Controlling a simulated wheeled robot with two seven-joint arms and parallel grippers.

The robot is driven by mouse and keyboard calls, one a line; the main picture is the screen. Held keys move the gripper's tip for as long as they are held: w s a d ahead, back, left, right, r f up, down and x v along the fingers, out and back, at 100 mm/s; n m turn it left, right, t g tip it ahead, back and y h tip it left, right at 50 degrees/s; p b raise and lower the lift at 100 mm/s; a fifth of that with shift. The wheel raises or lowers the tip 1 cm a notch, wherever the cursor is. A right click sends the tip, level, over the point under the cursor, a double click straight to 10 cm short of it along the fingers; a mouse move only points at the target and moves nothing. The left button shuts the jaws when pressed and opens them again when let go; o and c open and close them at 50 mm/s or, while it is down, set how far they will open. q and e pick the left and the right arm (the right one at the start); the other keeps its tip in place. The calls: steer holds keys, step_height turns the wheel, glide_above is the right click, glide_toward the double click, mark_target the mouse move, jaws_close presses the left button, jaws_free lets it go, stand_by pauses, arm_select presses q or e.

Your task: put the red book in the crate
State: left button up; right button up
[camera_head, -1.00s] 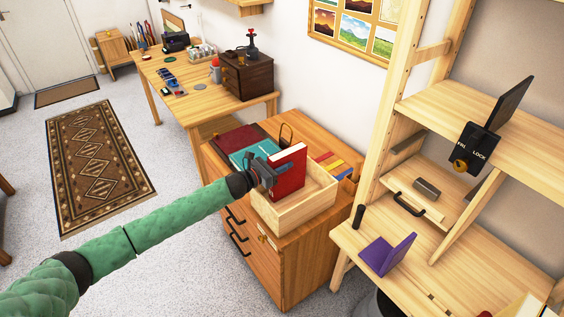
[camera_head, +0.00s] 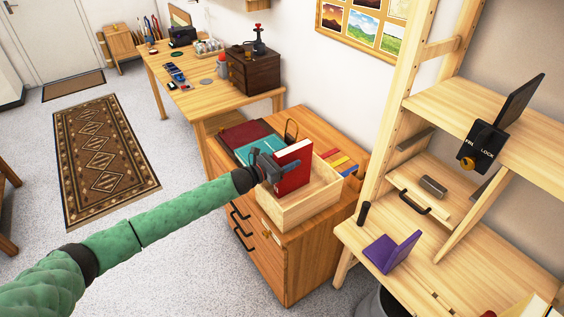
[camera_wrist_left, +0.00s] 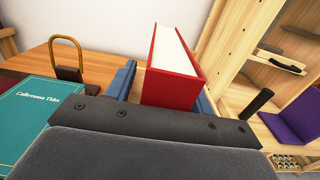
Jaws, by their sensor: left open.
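The red book (camera_head: 295,172) stands upright, spine side and white page edge showing, with its lower part inside the light wooden crate (camera_head: 298,207). The crate sits on top of a wooden drawer cabinet. My left gripper (camera_head: 272,168) is open at the book's near left side, over the crate's rim. In the left wrist view the red book (camera_wrist_left: 172,88) stands between the blue finger parts, one on each side. Any contact between fingers and book cannot be told, and the book's bottom is hidden by the crate wall.
A teal book (camera_head: 256,149) and a dark red book (camera_head: 240,134) lie left of the crate, near a metal bookend (camera_head: 291,129). Colored books (camera_head: 338,160) lie behind it. A wooden shelf unit with a purple bookend (camera_head: 388,254) stands at right. Floor at left is open.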

arm_select(q)
steer(key=shift+r, duration=0.1)
arm_select(e)
steer(key=shift+s, duration=0.1)
arm_select(q)
steer(key=shift+r, duration=0.1)
steer(key=shift+s+a, duration=0.1)
steer(key=shift+a, duration=0.15)
steer(key=shift+s+a+f, duration=0.2)
steer(key=shift+a, duration=0.05)
steer(key=shift+b+v, duration=0.5)
steer(key=shift+v, duration=0.3)
steer(key=b+v, duration=0.2)
steer(key=v, duration=0.5)
steer(key=shift+s+a+b, duration=0.2)
steer(key=shift+a+b, duration=0.05)
steer(key=shift+b, duration=0.15)
steer(key=shift+v, duration=0.8)
arm_select(e)
step_height(320, 180, up, 9)
steer(key=w+a, duration=0.2)
steer(key=shift+w+a+r+g, duration=0.2)
steer(key=shift+w+a+g, duration=0.05)
steer(key=shift+a+g, duration=0.15)
arm_select(q)
steer(key=shift+r, duration=0.15)
